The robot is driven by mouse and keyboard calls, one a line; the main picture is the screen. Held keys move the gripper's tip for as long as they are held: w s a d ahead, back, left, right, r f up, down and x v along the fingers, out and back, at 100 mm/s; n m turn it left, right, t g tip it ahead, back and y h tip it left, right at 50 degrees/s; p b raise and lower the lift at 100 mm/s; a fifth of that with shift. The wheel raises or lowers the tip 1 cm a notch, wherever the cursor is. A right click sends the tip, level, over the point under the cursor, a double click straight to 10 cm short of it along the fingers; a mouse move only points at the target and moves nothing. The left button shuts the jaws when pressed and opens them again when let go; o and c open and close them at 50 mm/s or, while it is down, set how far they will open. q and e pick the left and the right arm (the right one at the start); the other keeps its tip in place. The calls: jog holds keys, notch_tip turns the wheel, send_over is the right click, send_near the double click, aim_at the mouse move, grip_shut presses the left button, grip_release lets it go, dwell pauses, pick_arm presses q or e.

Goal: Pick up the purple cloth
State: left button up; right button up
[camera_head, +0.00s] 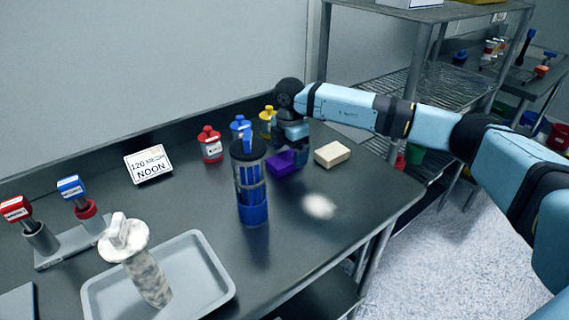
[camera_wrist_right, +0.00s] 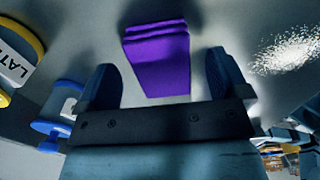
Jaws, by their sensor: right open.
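The purple cloth (camera_head: 281,163) lies folded on the dark metal table, toward its back right part. In the right wrist view the cloth (camera_wrist_right: 157,60) shows as a folded stack just beyond and between the fingertips. My right gripper (camera_head: 296,152) hangs down over the table right beside the cloth, and partly hides it from the head. In the wrist view the right gripper's fingers (camera_wrist_right: 162,82) are spread apart, with nothing held between them. My left gripper is not in view.
A blue caged cylinder (camera_head: 252,190) stands left of the cloth. A cream block (camera_head: 332,154) lies to its right, and white powder (camera_head: 319,206) is spilled in front. Yellow (camera_head: 268,120), blue (camera_head: 240,127) and red (camera_head: 210,145) bottles stand behind. A grey tray (camera_head: 212,262) is at front left.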

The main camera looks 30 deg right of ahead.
aim_at(289, 156)
notch_tip(289, 156, down, 2)
jog(key=shift+f, duration=0.15)
jog(key=c, duration=1)
notch_tip(289, 156, up, 20)
jog(key=p, duration=0.1)
jog(key=o, duration=0.3)
jog(key=shift+p, duration=0.3)
jog(key=shift+c, duration=1.2)
